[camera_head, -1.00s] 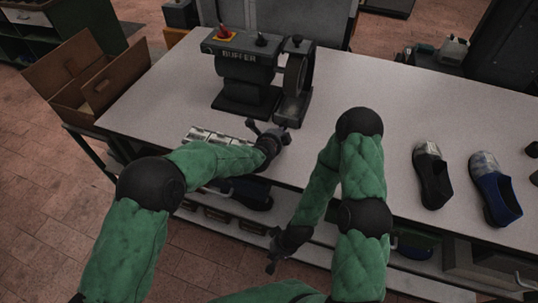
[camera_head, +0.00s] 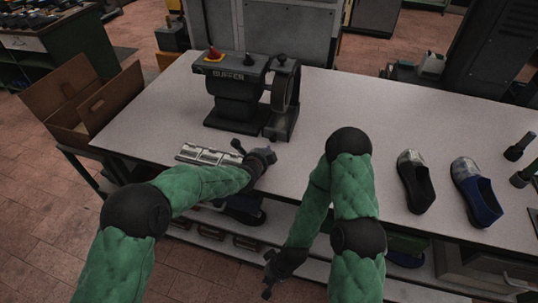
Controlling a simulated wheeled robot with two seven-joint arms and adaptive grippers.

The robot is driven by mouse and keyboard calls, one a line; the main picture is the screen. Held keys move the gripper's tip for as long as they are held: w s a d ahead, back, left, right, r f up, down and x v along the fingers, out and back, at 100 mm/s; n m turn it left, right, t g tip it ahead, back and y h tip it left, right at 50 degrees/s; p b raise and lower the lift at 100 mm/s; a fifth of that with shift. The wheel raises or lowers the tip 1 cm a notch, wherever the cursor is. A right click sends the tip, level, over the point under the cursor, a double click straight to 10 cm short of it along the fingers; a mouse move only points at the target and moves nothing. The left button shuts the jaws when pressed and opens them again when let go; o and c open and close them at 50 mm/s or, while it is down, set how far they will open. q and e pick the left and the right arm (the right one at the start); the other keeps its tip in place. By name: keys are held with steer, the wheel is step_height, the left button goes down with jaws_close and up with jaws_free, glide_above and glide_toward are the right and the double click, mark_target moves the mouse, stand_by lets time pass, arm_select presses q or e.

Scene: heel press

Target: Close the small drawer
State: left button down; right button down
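A grey drawer unit (camera_head: 478,268) stands under the bench at the right, cut by the frame. I cannot tell which is the small drawer or how far it stands out. My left gripper (camera_head: 240,151) is over the bench's front edge, its fingers apart and empty. My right gripper (camera_head: 268,276) hangs lower, in front of the under-bench shelf, its small fingers seemingly apart and holding nothing.
The bench top (camera_head: 340,95) carries a buffer machine (camera_head: 236,98), metal pieces (camera_head: 207,155) near the front edge, a dark shoe (camera_head: 416,186) and a blue shoe (camera_head: 478,197). An open cardboard box (camera_head: 75,100) stands at the left. The bench middle is clear.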

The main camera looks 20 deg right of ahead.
arm_select(q)
steer(key=shift+s+a+r, duration=0.35)
steer(key=shift+s+r, duration=0.25)
steer(key=shift+s, duration=0.15)
steer(key=shift+s+a+p, duration=0.1)
steer(key=shift+a+p, duration=0.3)
steer(key=shift+a, duration=0.05)
steer(key=v, duration=0.4)
steer(key=shift+s+r+p, duration=0.25)
steer(key=shift+r+p, duration=0.05)
steer(key=shift+p, duration=0.05)
steer(key=shift+s+a+r, duration=0.2)
steer(key=shift+s+a, duration=0.2)
steer(key=shift+s, duration=0.05)
steer(key=shift+s+a+r, duration=0.2)
steer(key=shift+s+a, duration=0.05)
steer(key=shift+s, duration=0.15)
arm_select(e)
steer(key=shift+w+r, duration=0.3)
steer(key=shift+r, duration=0.65)
arm_select(q)
steer(key=shift+f, duration=0.1)
